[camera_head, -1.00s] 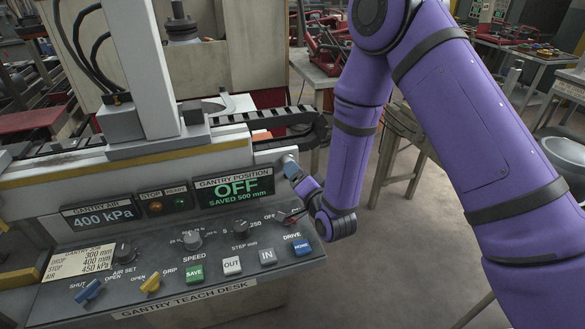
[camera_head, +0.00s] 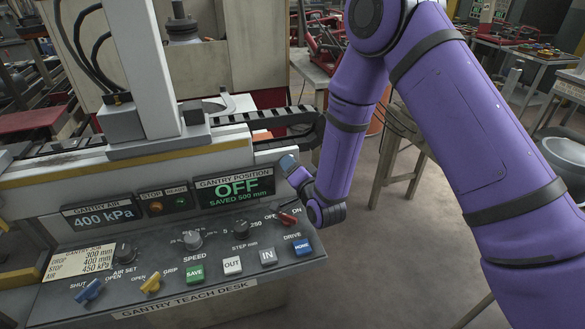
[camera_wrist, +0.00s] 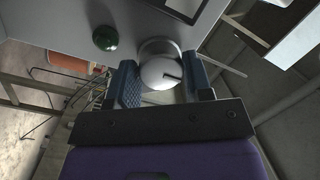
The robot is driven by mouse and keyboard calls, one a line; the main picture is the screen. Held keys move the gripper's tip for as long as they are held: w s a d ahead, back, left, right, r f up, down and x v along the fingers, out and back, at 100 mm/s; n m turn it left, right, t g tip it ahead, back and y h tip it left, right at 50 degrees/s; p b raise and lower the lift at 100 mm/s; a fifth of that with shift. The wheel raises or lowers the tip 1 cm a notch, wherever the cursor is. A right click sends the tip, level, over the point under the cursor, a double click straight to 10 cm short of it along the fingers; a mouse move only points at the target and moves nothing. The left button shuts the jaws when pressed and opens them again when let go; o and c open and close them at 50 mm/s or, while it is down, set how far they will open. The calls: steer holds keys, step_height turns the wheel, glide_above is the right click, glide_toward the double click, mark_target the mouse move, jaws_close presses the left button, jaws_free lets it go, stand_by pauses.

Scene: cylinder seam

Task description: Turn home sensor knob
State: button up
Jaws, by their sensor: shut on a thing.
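A round pale grey knob (camera_wrist: 160,72) with a dark pointer line shows in the wrist view, on the grey end face of the gantry unit (camera_wrist: 70,15). My gripper (camera_wrist: 162,84) is shut on this knob, with one blue-padded finger on each side. The pointer line lies to the right of the knob's middle. In the head view my gripper (camera_head: 288,163) is at the right end of the gantry beam (camera_head: 215,143). There the knob is hidden by the gripper and the beam's end.
A green button or lamp (camera_wrist: 105,38) is beside the knob. The teach desk (camera_head: 130,300) lies below my wrist, with a red drive switch (camera_head: 288,218) and blue HOME button (camera_head: 302,246). The gantry position display (camera_head: 236,187) reads OFF, SAVED 500 mm. A stool (camera_head: 395,165) stands behind my arm.

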steer(key=shift+m, duration=0.3)
steer(key=shift+f+m+t, duration=0.15)
steer(key=shift+m+t, duration=0.35)
steer(key=shift+m, duration=2.7)
steer(key=o, duration=0.9)
steer(key=v, duration=1.1)
steer(key=shift+a, duration=0.1)
